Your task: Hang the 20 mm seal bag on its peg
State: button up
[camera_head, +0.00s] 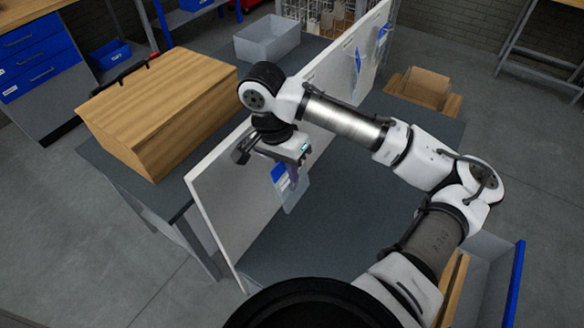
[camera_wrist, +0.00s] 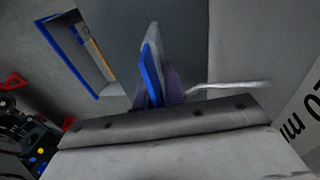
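My gripper (camera_head: 287,172) is shut on a clear bag with a blue header (camera_head: 280,172), in front of the white board (camera_head: 228,205). The bag hangs below the fingers. In the wrist view the blue header (camera_wrist: 152,72) shows edge-on between the fingertips (camera_wrist: 165,88). A pale metal peg (camera_wrist: 232,85) reaches from the board side at right towards the bag. Its left end is close to the fingers; I cannot tell whether it passes through the bag. Part of a "20 mm" label (camera_wrist: 297,122) shows on the board at right.
Another blue-marked bag (camera_head: 357,60) hangs at the board's far end. A wooden box (camera_head: 165,105) stands behind the board at left, and a grey bin (camera_head: 268,40) at the back. A cardboard box (camera_head: 425,85) is at right. The dark tabletop (camera_head: 310,235) before the board is clear.

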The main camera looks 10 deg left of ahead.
jog(key=shift+y, duration=0.8)
jog(key=a+r, duration=0.1)
jog(key=w+a+r, duration=0.1)
jog(key=r, duration=0.1)
jog(key=a+r+b, duration=0.1)
jog(key=shift+w+r, duration=0.25)
jog(key=shift+w, duration=0.15)
jog(key=shift+o, duration=0.8)
jog(key=shift+h, duration=0.5)
jog(key=r, duration=0.1)
jog(key=a+r, duration=0.1)
jog(key=r, duration=0.1)
jog(key=a+r, duration=0.1)
jog(key=shift+s+r, duration=0.15)
jog(key=shift+s, duration=0.15)
jog(key=r, duration=0.1)
jog(key=d+r, duration=0.2)
jog(key=shift+s+r, duration=0.1)
jog(key=shift+s, duration=0.15)
jog(key=shift+s+d+r+h, duration=0.1)
jog(key=shift+r+h, duration=0.05)
jog(key=shift+r, duration=0.25)
jog(key=shift+s+d+r+h, duration=0.1)
jog(key=shift+r+h, duration=0.05)
jog(key=shift+r, duration=0.25)
